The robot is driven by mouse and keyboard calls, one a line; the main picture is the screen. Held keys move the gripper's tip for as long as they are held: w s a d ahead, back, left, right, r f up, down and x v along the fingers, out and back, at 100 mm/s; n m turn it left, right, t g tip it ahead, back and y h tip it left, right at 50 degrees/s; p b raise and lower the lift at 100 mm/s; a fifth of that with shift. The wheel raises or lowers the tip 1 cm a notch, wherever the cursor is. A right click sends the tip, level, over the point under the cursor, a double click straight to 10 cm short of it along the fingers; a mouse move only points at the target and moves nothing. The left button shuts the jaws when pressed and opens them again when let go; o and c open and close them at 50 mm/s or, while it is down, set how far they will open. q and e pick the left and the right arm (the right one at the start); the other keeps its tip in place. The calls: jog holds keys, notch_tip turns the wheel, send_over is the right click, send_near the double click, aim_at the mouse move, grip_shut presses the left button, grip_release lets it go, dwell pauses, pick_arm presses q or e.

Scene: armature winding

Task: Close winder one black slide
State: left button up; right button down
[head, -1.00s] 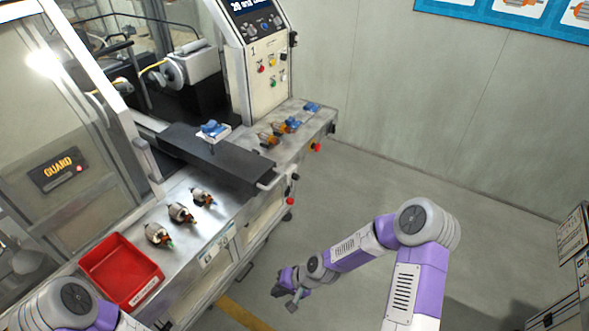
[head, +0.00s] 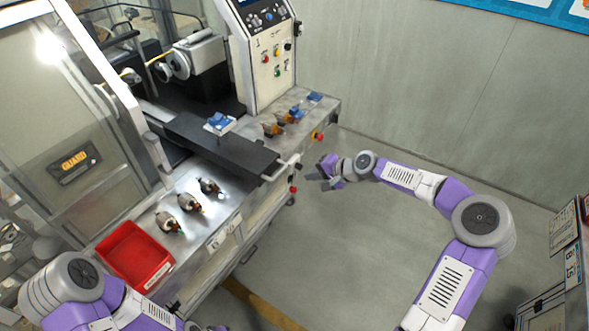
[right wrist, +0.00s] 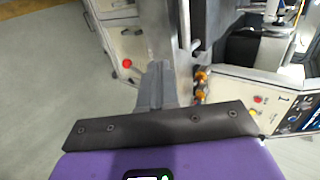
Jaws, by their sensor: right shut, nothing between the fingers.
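The black slide (head: 235,150) of the winder sticks out of the machine's opening over the steel worktop. It carries a small blue-and-white fixture (head: 219,124). A pale bar handle (head: 284,167) is on its outer right end. My right gripper (head: 324,174) is shut and empty, just right of the handle and apart from it. In the right wrist view the closed grey fingers (right wrist: 156,85) point towards the machine front. My left arm is at the bottom left of the head view; its gripper is not clearly visible.
A red bin (head: 133,257) and several armatures (head: 188,202) lie on the worktop. More parts with blue pieces (head: 295,115) sit beyond the slide. A control panel (head: 268,45) stands behind. A guard door (head: 75,165) is at left.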

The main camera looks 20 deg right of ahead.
jog(key=w+a+f, duration=0.1)
jog(key=w+a, duration=0.3)
jog(key=w, duration=0.1)
jog(key=shift+f+p, duration=0.15)
jog(key=shift+p, duration=0.3)
jog(key=shift+w+a, duration=0.1)
jog(key=shift+w, duration=0.05)
